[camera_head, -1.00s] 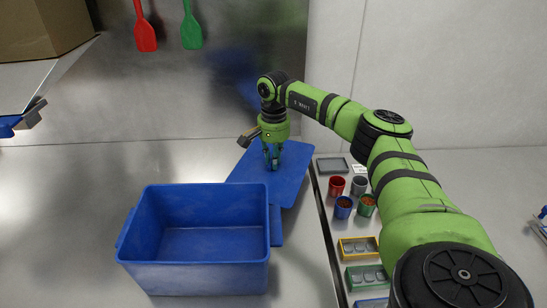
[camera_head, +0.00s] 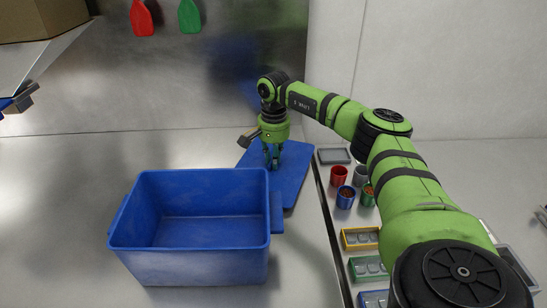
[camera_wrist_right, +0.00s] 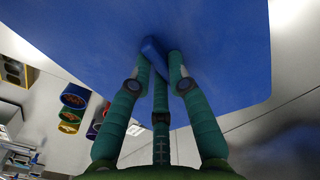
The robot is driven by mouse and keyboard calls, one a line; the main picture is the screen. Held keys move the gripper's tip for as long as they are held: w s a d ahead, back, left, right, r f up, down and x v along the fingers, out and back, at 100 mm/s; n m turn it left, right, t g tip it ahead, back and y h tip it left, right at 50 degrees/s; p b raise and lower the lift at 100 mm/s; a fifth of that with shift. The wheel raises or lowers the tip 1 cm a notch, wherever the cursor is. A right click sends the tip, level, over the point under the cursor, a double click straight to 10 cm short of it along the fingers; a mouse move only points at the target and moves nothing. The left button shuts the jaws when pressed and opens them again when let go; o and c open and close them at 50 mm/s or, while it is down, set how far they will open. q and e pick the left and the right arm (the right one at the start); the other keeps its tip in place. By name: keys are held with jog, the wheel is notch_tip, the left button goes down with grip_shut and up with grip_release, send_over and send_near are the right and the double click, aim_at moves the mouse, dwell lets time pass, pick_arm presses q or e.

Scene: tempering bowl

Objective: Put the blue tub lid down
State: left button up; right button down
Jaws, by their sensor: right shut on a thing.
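The blue tub lid (camera_head: 291,170) is a flat blue sheet behind and right of the blue tub (camera_head: 190,266). My right gripper (camera_head: 271,162) points down at the lid's middle. In the right wrist view its fingers (camera_wrist_right: 159,70) are shut on the small block-shaped handle (camera_wrist_right: 153,52) of the lid (camera_wrist_right: 215,45). The lid looks about level and low over the counter. I cannot tell if it touches the counter. The tub is open and empty, and it hides the lid's near left part. My left gripper is not clearly in view.
Right of the lid, past a dark edge strip, stand several small cups, among them a red cup (camera_head: 338,177), with a grey tray (camera_head: 334,156) behind and a yellow-rimmed tray (camera_head: 360,238) nearer. The counter left of the tub (camera_head: 60,210) is bare. Spatulas hang at the back.

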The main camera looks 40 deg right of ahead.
jog(key=shift+f, duration=0.45)
jog(key=c, duration=1.1)
grip_release()
notch_tip(320, 180, up, 12)
